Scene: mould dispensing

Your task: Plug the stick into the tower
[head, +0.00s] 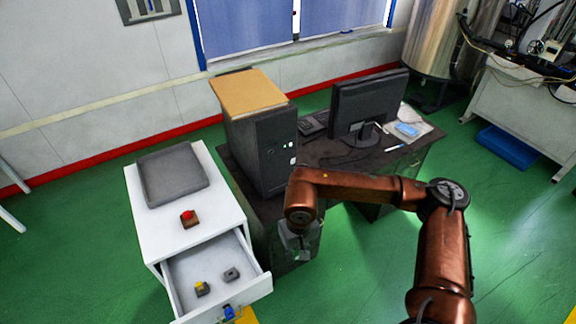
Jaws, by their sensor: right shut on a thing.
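The black computer tower (264,152) stands upright on the dark desk, its front panel with small light ports and buttons facing right. A tan board lies on its top. My right gripper (302,256) is in front of the tower, lower right of its front panel and apart from it in the picture. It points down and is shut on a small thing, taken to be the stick. The stick is too small and too blended with the fingers to make out. My left gripper is out of view.
A monitor (368,105) and keyboard (313,122) stand on the desk (335,150). Left of it, a white cabinet (215,215) bears a grey tray (172,175) and a red button box (189,218). Its open drawer (255,290) holds small blocks.

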